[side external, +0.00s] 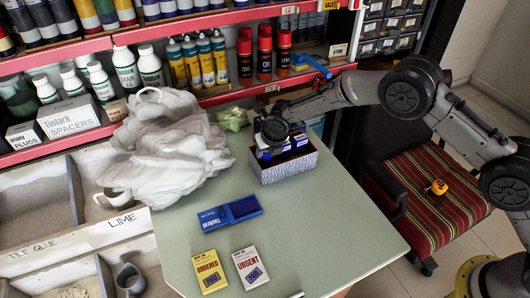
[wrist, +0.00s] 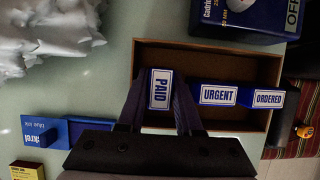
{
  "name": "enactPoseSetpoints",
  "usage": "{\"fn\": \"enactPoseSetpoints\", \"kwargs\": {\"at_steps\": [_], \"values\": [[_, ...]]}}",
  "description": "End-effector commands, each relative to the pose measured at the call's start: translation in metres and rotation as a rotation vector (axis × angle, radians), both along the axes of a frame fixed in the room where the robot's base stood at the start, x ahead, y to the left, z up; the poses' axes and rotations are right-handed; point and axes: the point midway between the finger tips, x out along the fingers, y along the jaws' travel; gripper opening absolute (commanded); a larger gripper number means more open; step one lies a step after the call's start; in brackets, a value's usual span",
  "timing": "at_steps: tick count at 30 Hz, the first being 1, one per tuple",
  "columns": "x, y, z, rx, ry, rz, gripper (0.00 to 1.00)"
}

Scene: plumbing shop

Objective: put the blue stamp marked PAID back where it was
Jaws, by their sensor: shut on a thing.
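The blue stamp with a white PAID label (wrist: 159,90) is between the two fingers of my gripper (wrist: 160,108), which is shut on it. In the wrist view the stamp is over the left part of an open cardboard box (wrist: 225,62). The blue URGENT stamp (wrist: 217,95) and ORDERED stamp (wrist: 266,98) stand in the same box, to its right. In the side view my gripper (side external: 272,136) is down at the patterned box (side external: 287,173), with blue stamps showing at its top. I cannot tell whether the PAID stamp touches the box floor.
A crumpled white plastic bag (side external: 170,150) is left of the box. A blue-and-white package (wrist: 235,18) sits behind the box.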

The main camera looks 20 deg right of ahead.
Motion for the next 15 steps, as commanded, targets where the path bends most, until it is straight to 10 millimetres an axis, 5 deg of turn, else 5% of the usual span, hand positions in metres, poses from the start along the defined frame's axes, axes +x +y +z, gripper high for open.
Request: {"fn": "enactPoseSetpoints", "kwargs": {"at_steps": [1, 2, 3, 15], "values": [[-0.0002, -0.0001, -0.0020, 0.000, 0.001, 0.000, 0.00], [-0.0003, -0.0001, -0.0021, 0.000, 0.001, 0.000, 0.37], [-0.0003, -0.0001, -0.0019, 0.000, 0.001, 0.000, 0.45], [-0.0006, 0.0002, 0.0041, 0.000, -0.001, 0.000, 0.46]]}}
